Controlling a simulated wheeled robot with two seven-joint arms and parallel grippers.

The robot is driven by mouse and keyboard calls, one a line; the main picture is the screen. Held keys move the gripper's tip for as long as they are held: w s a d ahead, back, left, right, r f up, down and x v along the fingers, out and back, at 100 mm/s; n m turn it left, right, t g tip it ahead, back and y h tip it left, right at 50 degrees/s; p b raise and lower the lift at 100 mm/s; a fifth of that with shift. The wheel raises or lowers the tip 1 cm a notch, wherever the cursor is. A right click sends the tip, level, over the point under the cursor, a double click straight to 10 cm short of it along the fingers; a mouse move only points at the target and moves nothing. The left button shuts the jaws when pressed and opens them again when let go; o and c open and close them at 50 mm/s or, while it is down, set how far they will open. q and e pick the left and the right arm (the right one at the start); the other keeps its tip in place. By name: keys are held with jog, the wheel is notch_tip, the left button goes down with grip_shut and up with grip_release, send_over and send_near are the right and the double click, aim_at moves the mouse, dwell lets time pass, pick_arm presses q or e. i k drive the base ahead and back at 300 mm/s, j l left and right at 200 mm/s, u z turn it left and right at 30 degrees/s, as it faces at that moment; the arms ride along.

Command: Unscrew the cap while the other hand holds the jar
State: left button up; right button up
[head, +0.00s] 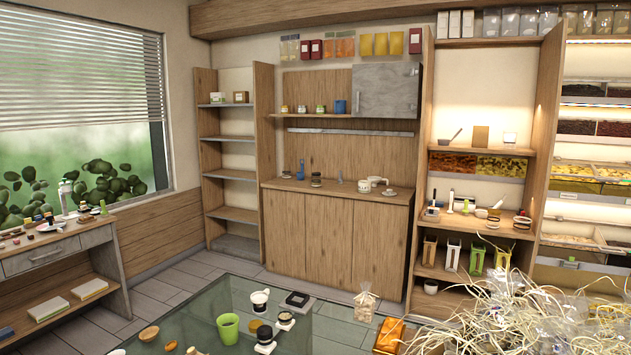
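Neither of my grippers is in view. Several small containers stand on the glass table (195,312) in front. A jar with a dark cap and a pale base (264,336) stands closer, near the front edge of the picture. I cannot tell which jar is the task's.
A green cup (228,328), a brown disc (149,333) and a dark square box (298,300) also stand on the glass table. Pale straw (500,320) crowds the lower right. A wooden cabinet (335,240) stands behind, with tiled floor in between.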

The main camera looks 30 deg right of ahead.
aim_at(316, 180)
jog(key=u, duration=1.55)
jog(key=i+j, duration=0.1)
jog(key=i, duration=0.3)
jog(key=i+j+z, duration=0.15)
jog(key=i, duration=0.25)
jog(key=i+j, duration=0.15)
jog(key=i, duration=0.3)
jog(key=i+z, duration=0.45)
jog(key=i, duration=1.2)
jog(key=i+z, duration=0.3)
jog(key=i, duration=0.25)
jog(key=i+j+z, duration=0.1)
jog(key=i+z, duration=0.25)
jog(key=i, duration=0.25)
jog(key=i+j+z, duration=0.3)
jog(key=i, duration=0.25)
jog(key=i+l+z, duration=0.25)
jog(key=z, duration=0.15)
jog(key=i+z, duration=0.85)
jog(key=i+j+z, duration=0.15)
jog(key=i+z, duration=0.25)
jog(key=i+j+z, duration=0.1)
jog(key=i+z, duration=0.15)
jog(key=i, duration=1.5)
jog(key=i+z, duration=0.35)
jog(key=i, duration=0.2)
jog(key=i+z, duration=0.3)
jog(key=i, duration=0.3)
jog(key=i+j+z, duration=0.35)
jog(key=i, duration=0.2)
